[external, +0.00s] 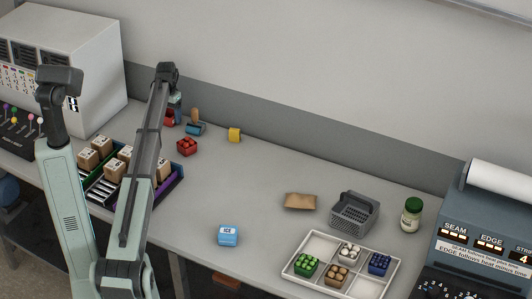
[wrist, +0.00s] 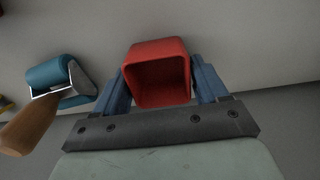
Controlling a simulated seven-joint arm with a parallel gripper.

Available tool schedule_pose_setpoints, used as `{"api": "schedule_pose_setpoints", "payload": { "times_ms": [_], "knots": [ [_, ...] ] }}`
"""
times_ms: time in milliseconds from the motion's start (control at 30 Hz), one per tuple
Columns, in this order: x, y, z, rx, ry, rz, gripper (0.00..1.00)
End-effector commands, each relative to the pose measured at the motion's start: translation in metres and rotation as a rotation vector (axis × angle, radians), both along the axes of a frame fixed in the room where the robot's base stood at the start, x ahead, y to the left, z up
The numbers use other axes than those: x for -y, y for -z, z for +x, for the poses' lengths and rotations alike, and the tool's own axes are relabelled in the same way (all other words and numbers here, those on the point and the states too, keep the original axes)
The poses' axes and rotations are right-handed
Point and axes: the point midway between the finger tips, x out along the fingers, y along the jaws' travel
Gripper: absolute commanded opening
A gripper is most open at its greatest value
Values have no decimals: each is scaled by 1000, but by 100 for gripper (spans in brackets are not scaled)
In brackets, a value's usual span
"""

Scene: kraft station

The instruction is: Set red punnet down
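An empty red punnet (wrist: 162,76) sits between the two blue fingers of my gripper (wrist: 163,88) in the wrist view, its open side facing the camera. The fingers touch it on both sides. In the external view my gripper (external: 174,106) is at the back of the table, partly hidden by my arm, with a bit of the red punnet (external: 169,120) showing beside it. I cannot tell whether the punnet touches the table. A second red item (external: 187,147), which looks like a filled punnet, stands on the table nearer the camera.
A teal roller with a wooden handle (wrist: 58,80) lies close by; it also shows in the external view (external: 194,128). A yellow block (external: 234,135) stands to its right. A divided white tray (external: 317,247) holds several coloured punnets. The table's middle is mostly clear.

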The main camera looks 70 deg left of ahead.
Motion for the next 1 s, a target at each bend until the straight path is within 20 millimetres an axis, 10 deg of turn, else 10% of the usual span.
{"api": "schedule_pose_setpoints", "payload": {
  "times_ms": [567,1000],
  "knots": [
    [0,-9,0,0,0,0,91],
    [-1,-86,0,1,0,2,91]
  ]
}}
